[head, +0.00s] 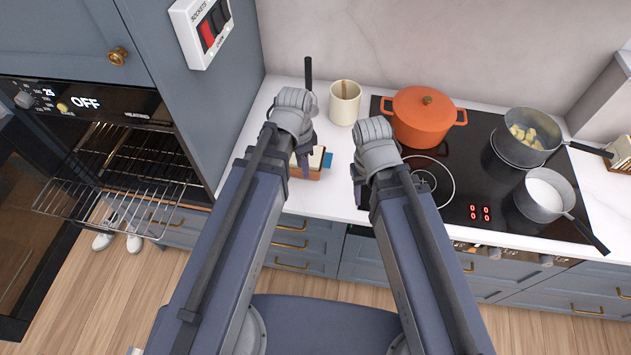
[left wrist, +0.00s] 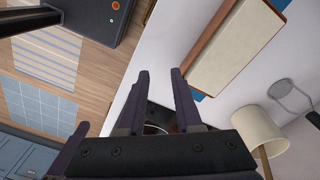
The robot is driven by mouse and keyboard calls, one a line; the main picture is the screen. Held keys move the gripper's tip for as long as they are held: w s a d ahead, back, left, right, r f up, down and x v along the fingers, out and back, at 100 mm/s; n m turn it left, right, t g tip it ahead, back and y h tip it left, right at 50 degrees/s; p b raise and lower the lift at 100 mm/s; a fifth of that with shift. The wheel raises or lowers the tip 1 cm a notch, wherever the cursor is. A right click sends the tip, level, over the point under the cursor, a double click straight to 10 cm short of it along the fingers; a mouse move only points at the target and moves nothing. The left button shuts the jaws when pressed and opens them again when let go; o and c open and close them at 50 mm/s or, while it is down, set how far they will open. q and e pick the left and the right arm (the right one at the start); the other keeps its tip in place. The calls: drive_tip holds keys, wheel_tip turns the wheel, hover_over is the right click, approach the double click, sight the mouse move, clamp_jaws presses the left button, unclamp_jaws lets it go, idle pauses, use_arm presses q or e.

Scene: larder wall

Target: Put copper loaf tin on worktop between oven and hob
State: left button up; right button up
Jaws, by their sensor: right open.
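A copper-brown box-shaped thing with a cream top (head: 314,168) rests on the white worktop (head: 330,205) between oven and hob; I cannot tell for sure whether it is the loaf tin. In the left wrist view its cream top and brown side (left wrist: 225,50) show beyond the fingers. My left gripper (head: 303,165) hangs over its left part, with arm and fingers hiding some of it. In the left wrist view its fingers (left wrist: 161,85) stand apart, with nothing gripped. My right gripper (head: 358,185) is open near the hob's left edge. The oven rack (head: 100,205) is pulled out; I see no tin on it.
The black hob (head: 465,170) carries an orange pot (head: 420,125) and two grey saucepans. White shoes (head: 118,235) are on the floor below the rack.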

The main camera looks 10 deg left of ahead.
use_arm(q)
drive_tip(key=s+d+n+y, duration=0.1)
drive_tip(key=s+d+n, duration=0.4)
drive_tip(key=n, duration=0.3)
drive_tip(key=shift+s+d+y, duration=0.25)
drive_tip(key=shift+s+y, duration=0.05)
drive_tip(key=shift+s, duration=0.55)
